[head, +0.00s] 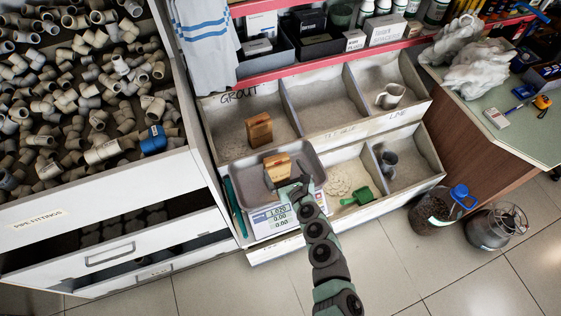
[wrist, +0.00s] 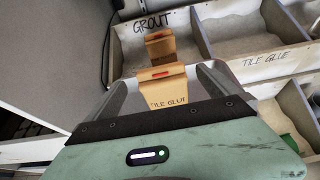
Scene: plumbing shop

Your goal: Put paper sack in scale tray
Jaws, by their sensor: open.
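A tan paper sack (head: 278,166) with a red mark stands in the grey metal scale tray (head: 309,160), near its middle. In the wrist view this sack (wrist: 163,88) reads "TILE GLUE", its lower part hidden behind my gripper's housing. The scale (head: 277,217) below the tray has a lit display whose top line looks like 1.020. My gripper (head: 289,184) is open at the sack's near side, over the tray; whether it touches the sack is unclear. A second, similar sack (head: 259,130) stands in the bin marked GROUT, behind the tray; the wrist view shows it too (wrist: 160,46).
Bins of powder surround the tray; one holds a pale jug (head: 390,96), another a dark cup (head: 388,162). A green scoop (head: 357,196) lies right of the scale. A fittings cabinet (head: 100,195) stands close on the left.

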